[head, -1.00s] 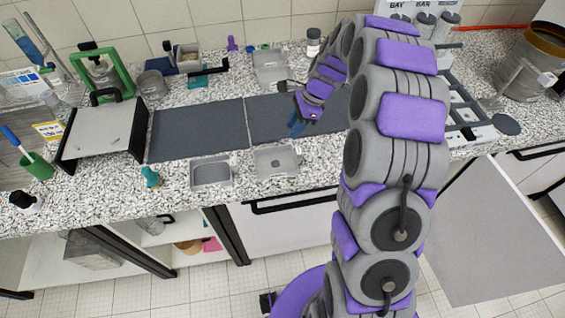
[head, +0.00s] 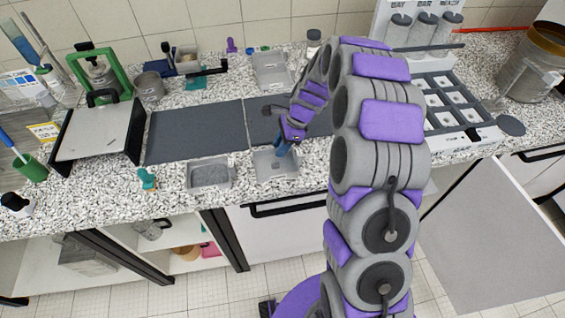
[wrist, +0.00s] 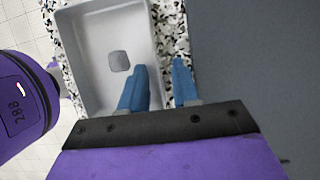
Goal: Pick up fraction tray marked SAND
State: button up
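Two shallow grey trays stand at the counter's front edge. The right one (head: 262,174) is pale with a small darker patch on its floor, and it fills the upper left of the wrist view (wrist: 82,62). The left one (head: 192,187) holds dark grey grains. I cannot read a SAND mark on either. My gripper (head: 283,150) is at the right tray's far right side. In the wrist view my gripper (wrist: 160,72) has its blue fingers apart, on either side of the tray's wall, with nothing clamped. Contact cannot be told.
Dark mats (head: 195,131) lie behind the trays. Another grey tray (head: 270,70) stands at the back. A small teal object (head: 147,179) is left of the front trays. A partitioned rack (head: 452,105) stands right of my arm.

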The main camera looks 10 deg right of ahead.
jog(key=shift+a, duration=0.5)
jog(key=shift+c, duration=1.4)
jog(key=shift+a, duration=0.1)
grip_shut()
jog(key=shift+d, duration=0.55)
jog(key=shift+a+r, duration=0.1)
jog(key=shift+a, duration=0.05)
